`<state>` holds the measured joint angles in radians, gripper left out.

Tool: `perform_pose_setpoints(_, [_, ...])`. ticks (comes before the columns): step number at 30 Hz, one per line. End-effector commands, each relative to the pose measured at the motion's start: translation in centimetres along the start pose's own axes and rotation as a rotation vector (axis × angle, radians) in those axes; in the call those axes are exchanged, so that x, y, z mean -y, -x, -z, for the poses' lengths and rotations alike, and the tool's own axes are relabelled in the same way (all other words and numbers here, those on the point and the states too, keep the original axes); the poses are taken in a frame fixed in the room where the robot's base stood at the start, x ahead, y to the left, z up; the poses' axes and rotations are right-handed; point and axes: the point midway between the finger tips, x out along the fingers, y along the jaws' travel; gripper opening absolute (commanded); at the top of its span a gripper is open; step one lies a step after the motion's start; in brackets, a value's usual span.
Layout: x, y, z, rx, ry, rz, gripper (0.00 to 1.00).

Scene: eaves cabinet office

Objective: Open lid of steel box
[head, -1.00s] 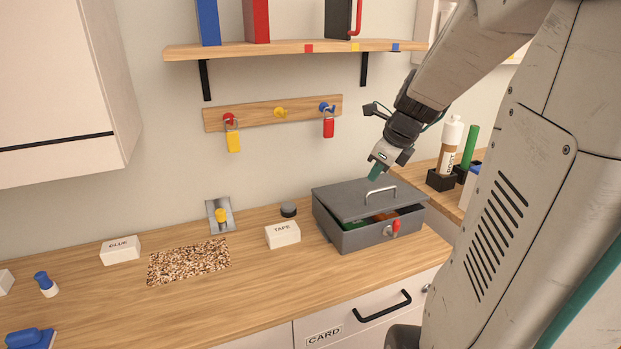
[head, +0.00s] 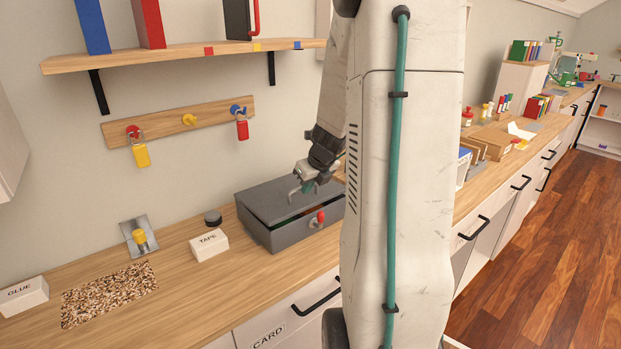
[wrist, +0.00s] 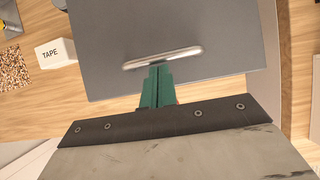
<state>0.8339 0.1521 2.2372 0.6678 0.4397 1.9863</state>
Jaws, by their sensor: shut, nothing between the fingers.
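The grey steel box (head: 285,236) stands on the wooden counter, a red key or tag (head: 318,217) at the lock on its front. Its lid (head: 262,203) lies low over the box, with a thin dark gap at the front. The lid also fills much of the wrist view (wrist: 110,40). My gripper (head: 308,187) is at the silver lid handle (head: 293,191), partly hidden by my arm. In the wrist view, my shut green fingers (wrist: 157,72) point at the middle of the handle (wrist: 163,58), their tips at its near side. Nothing is held; I cannot tell if they touch the handle.
A white TAPE box (head: 209,244) and a dark round item (head: 213,218) stand left of the steel box. Padlocks (head: 141,154) hang on the hook rail (head: 178,124) behind, under a shelf (head: 180,56). My arm hides the counter right of the box.

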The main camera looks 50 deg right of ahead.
Motion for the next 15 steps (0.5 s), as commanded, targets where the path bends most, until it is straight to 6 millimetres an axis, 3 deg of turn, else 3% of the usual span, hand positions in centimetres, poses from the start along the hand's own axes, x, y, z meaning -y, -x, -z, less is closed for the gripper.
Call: perform_pose_setpoints(15, [-0.13,-0.31,-0.95,0.014,0.001,0.006,0.00])
